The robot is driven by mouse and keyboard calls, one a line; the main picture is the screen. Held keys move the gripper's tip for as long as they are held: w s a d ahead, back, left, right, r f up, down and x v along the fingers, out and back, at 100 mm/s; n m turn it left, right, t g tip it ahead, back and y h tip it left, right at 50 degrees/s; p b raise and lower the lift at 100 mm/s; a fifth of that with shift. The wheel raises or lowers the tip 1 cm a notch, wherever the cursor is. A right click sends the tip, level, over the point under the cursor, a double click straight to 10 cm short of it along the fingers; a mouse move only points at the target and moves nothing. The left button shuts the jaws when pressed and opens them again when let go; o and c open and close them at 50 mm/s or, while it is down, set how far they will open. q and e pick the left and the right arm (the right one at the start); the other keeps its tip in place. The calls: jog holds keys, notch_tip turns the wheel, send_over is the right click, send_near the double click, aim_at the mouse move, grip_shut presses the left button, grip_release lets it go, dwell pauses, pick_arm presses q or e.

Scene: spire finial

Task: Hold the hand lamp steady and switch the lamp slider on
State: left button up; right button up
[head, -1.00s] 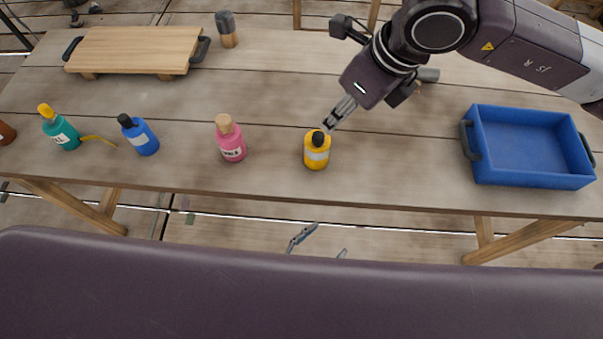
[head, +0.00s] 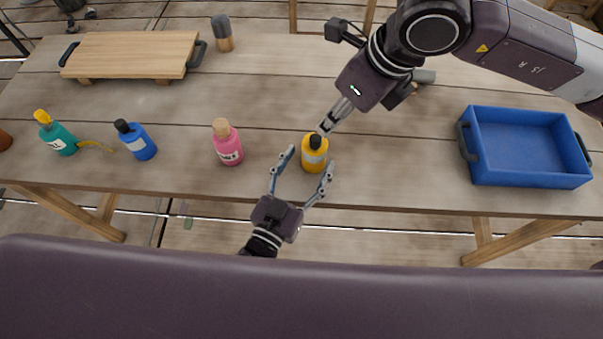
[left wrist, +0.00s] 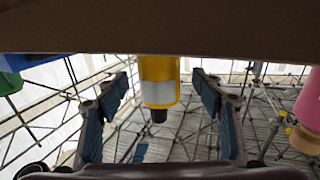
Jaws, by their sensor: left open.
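A yellow cylinder with a pale grey band and black top (head: 314,158) stands upright near the table's front edge; it looks like the hand lamp, but I cannot make out a slider. It also shows in the left wrist view (left wrist: 160,80), between the fingers. My left gripper (head: 309,161) is open at the front edge, one finger on each side of the cylinder, with visible gaps. My right gripper (head: 325,127) reaches down from the upper right, its fingers together, with its tips close to the black top; I cannot tell if they touch.
A pink bottle (head: 228,147) stands just left, with a blue bottle (head: 138,143) and a teal bottle (head: 58,138) farther left. A blue tray (head: 525,180) is at right, a wooden board (head: 130,52) at back left. A grey cylinder (head: 425,76) lies behind my right gripper.

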aim_at(309, 162)
pick_arm(q)
jog(key=shift+x, duration=1.75)
